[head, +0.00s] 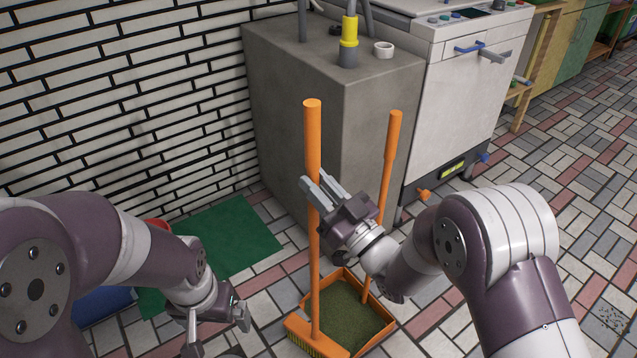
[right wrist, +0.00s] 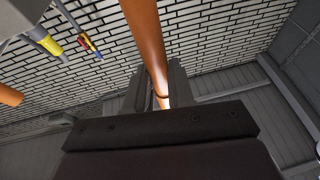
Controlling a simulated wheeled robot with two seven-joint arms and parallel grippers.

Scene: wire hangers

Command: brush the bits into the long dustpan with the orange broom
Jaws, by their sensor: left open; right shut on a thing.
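The orange broom (head: 313,150) stands nearly upright, its bristled head (head: 316,338) low at the near side of the long dustpan. My right gripper (head: 322,190) is shut on the broom's upper handle; the handle also rises between its fingers in the right wrist view (right wrist: 146,40). The long dustpan (head: 388,160) has an orange upright handle and an orange-rimmed pan with a green inside, on the floor behind the broom head. The bits (head: 612,318) look like a patch of small dark specks on the floor at the far right. My left gripper (head: 218,328) is open and empty at lower left.
A grey block (head: 335,80) and a white appliance (head: 465,90) stand behind the dustpan. A green mat (head: 230,242) lies by the brick wall, with something blue (head: 100,305) beside it. The tiled floor at right is largely clear.

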